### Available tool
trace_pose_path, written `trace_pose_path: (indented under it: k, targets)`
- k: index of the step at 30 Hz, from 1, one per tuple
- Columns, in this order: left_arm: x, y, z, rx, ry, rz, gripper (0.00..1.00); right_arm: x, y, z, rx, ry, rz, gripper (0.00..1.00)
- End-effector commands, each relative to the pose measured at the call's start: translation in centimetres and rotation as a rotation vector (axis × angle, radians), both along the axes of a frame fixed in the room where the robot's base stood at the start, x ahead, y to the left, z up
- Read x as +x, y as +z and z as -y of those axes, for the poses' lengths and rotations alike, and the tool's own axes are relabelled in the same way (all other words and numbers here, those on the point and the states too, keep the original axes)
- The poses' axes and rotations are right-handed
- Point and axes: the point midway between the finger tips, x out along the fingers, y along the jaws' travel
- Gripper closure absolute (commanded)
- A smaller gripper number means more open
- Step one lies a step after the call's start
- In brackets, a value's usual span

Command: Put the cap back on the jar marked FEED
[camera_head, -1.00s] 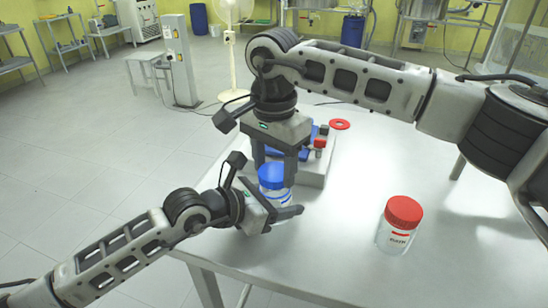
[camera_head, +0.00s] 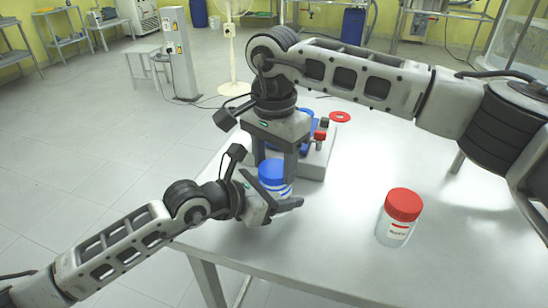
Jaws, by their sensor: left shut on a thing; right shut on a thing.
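A blue screw cap (camera_head: 272,172) sits at the top of a clear jar (camera_head: 284,191) near the table's left front edge. My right gripper (camera_head: 274,176) comes down from above and is shut on the blue cap. My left gripper (camera_head: 282,205) is shut around the jar's body from the left. Cap and jar look in line; I cannot tell whether the cap is fully seated. The fingers hide most of this jar, and its label cannot be read. A second clear jar with a red cap (camera_head: 403,205) stands upright to the right; its small label is unclear.
Behind the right gripper is a grey stand (camera_head: 315,165) with blue and red parts. The table is clear between the held jar and the red-capped jar.

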Motion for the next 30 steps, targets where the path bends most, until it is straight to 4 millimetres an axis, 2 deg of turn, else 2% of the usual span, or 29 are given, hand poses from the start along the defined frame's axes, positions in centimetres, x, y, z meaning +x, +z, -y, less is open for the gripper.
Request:
trace_pose_path:
  k: [5, 6, 10, 14, 18, 22, 25, 30]
  targets:
    - [0.0, 0.02, 0.01, 0.0, 0.0, 0.0, 0.84, -0.01, -0.38, 0.02, -0.001, 0.0, -0.001, 0.69]
    - [0.0, 0.02, 0.01, 0.0, 0.0, 0.0, 1.0, 0.0, -0.38, 0.01, 0.0, -0.001, 0.0, 0.69]
    - [0.0, 0.02, 0.01, 0.0, 0.0, 0.0, 1.0, 0.01, -0.36, 0.01, 0.0, -0.063, 0.0, 0.69]
    - [0.0, 0.01, 0.0, 0.0, 0.0, 0.0, 1.0, 0.05, -0.36, -0.02, -0.001, -0.303, 0.001, 0.69]
    - [0.0, 0.02, 0.01, 0.0, 0.0, 0.0, 1.0, 0.12, -0.37, -0.04, -0.001, -0.656, 0.001, 0.69]
    - [0.01, 0.01, 0.0, 0.0, 0.0, 0.0, 1.0, 0.18, -0.37, -0.04, -0.001, -0.929, 0.001, 0.69]
    - [0.01, 0.01, 0.0, 0.0, 0.0, 0.0, 1.0, 0.2, -0.38, -0.04, -0.001, -1.062, 0.001, 0.69]
    - [0.01, 0.0, -0.01, 0.0, 0.0, 0.0, 1.0, 0.22, -0.37, -0.04, 0.0, -1.138, 0.001, 0.69]
